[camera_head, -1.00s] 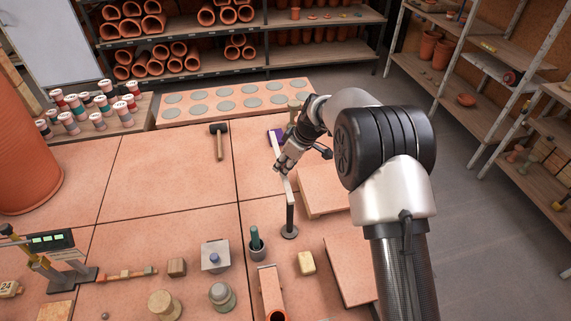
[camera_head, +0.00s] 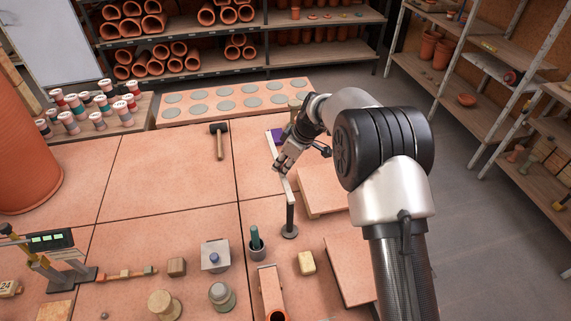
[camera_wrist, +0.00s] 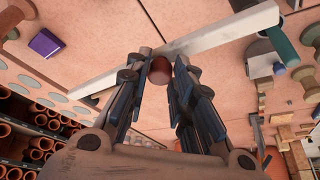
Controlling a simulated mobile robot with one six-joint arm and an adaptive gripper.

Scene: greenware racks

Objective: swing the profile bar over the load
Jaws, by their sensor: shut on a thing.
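The profile bar (camera_head: 271,149) is a long pale strip carried at its near end on an upright post (camera_head: 290,216) with a round dark foot. It points away from me across the table, and the wrist view shows it slanting across the picture (camera_wrist: 215,36). My gripper (camera_head: 280,166) is at the middle of the bar. In the wrist view, my gripper (camera_wrist: 163,72) is shut on a small red-brown knob (camera_wrist: 160,70) beside the bar. A purple block (camera_head: 278,135) lies just right of the bar's far end. I cannot tell which thing is the load.
A black-headed mallet (camera_head: 219,141) lies left of the bar. A slab with grey discs (camera_head: 235,85) lies behind. Clay slabs (camera_head: 322,190) lie to the right. The table's middle left is clear.

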